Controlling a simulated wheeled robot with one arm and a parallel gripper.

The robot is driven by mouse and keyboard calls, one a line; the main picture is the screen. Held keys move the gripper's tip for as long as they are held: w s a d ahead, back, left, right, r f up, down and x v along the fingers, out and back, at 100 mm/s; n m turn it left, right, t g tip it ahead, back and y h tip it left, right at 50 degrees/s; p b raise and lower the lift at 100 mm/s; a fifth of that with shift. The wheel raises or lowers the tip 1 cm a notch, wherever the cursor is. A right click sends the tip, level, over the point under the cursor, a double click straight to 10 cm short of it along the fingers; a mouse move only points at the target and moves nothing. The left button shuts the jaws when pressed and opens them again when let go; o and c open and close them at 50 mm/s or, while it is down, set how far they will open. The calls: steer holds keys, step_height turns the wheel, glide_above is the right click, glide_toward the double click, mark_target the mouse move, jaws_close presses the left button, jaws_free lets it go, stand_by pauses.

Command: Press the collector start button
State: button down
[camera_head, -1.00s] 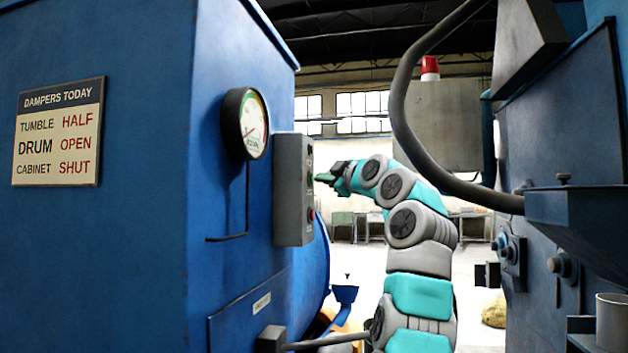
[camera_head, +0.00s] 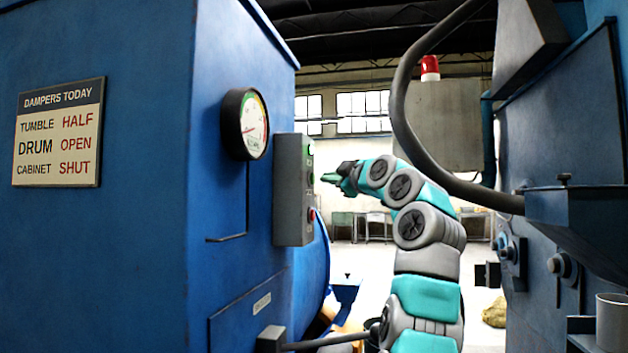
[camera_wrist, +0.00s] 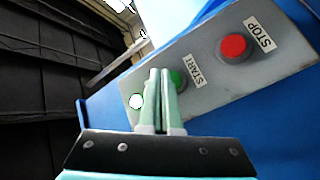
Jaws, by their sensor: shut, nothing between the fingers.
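The grey control box (camera_head: 293,190) is fixed to the side of the blue cabinet, its button face seen edge-on in the head view. In the wrist view the box (camera_wrist: 210,75) carries a green button (camera_wrist: 177,78) labelled START, a red button (camera_wrist: 233,47) labelled STOP, and a bright white lamp (camera_wrist: 137,101) with a green rim. My gripper (camera_head: 326,178) is shut and empty, a small gap to the right of the box face. In the wrist view its green fingertips (camera_wrist: 159,72) overlap the left part of the START button.
A round gauge (camera_head: 245,124) sticks out left of the box. A damper sign (camera_head: 58,132) hangs on the blue cabinet. Open floor lies beyond.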

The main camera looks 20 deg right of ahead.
stand_by(0.3)
steer(key=s+d, duration=0.1)
steer(key=d, duration=0.1)
steer(key=s+d, duration=0.2)
steer(key=shift+d, duration=0.1)
stand_by(0.4)
stand_by(0.6)
